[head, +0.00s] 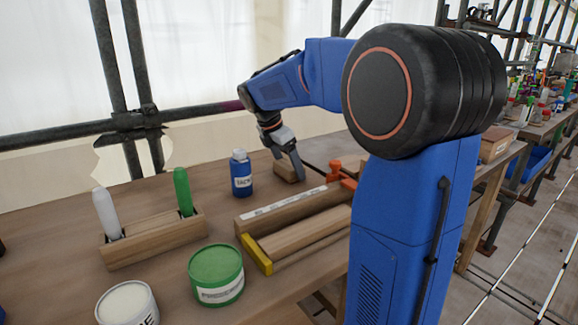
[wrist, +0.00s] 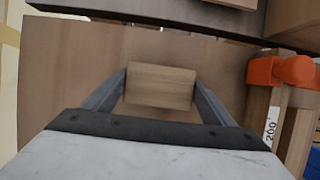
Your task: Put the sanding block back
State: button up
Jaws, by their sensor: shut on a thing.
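The sanding block (head: 287,171) is a small tan wooden block near the back of the workbench, right of a blue bottle. In the wrist view the block (wrist: 160,86) sits between my two fingers, which touch its left and right ends. My gripper (head: 299,176) reaches down from above and is shut on it. In the head view a finger hides part of the block. I cannot tell whether the block rests on the bench or is just above it.
A blue bottle (head: 241,176) stands left of my gripper. A wooden rack (head: 155,243) holds a white and a green tube. A green tin (head: 216,274) and a white tub (head: 127,305) stand in front. A wooden fixture (head: 295,222) with yellow and orange ends (wrist: 279,71) lies close right.

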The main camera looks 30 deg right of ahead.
jog(key=o, duration=1)
jog(key=shift+f, duration=0.1)
jog(key=v, duration=1.2)
